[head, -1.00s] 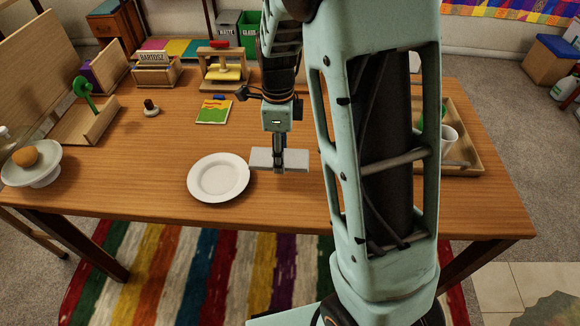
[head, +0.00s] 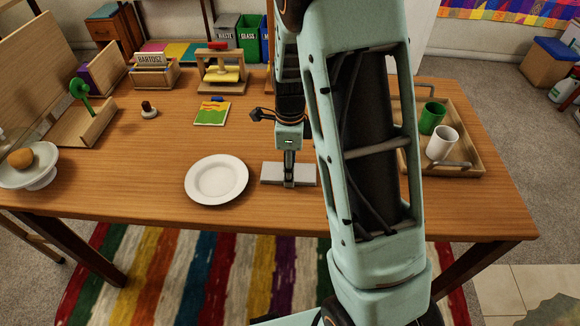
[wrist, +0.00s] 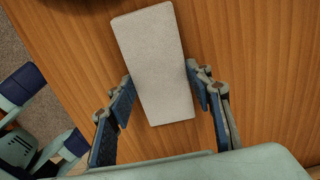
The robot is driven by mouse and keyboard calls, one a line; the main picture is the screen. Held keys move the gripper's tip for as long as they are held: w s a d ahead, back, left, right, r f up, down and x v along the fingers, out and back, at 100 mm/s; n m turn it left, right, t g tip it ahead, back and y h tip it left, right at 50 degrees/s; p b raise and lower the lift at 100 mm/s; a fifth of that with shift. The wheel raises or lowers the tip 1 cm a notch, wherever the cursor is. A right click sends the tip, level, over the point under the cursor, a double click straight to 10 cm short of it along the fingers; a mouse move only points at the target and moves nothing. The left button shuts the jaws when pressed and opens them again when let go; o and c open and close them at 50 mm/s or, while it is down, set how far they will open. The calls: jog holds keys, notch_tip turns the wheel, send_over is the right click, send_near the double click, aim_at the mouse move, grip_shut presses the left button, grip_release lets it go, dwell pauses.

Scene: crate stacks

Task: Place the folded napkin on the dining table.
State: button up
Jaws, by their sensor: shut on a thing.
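The folded napkin (head: 304,173) is a flat, pale grey-white rectangle over the front part of the wooden dining table (head: 150,180), right of the white plate (head: 217,180) and apart from it. My gripper (head: 289,181) points down and is shut on the napkin's middle. In the wrist view, the napkin (wrist: 152,50) lies between the two fingers of my gripper (wrist: 160,80), one at each long side. The napkin looks level and at or very near the tabletop; I cannot tell whether it touches.
A wooden tray (head: 470,140) with a green cup (head: 431,117) and a white cup (head: 441,142) stands at the right. A colourful booklet (head: 212,113) lies behind the plate. A white stand (head: 38,178) with a round item is at the left. Bare wood surrounds the napkin.

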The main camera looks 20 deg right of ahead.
jog(key=o, duration=1)
notch_tip(320, 180, up, 12)
jog(key=shift+r+p, duration=0.15)
jog(key=shift+p, duration=0.95)
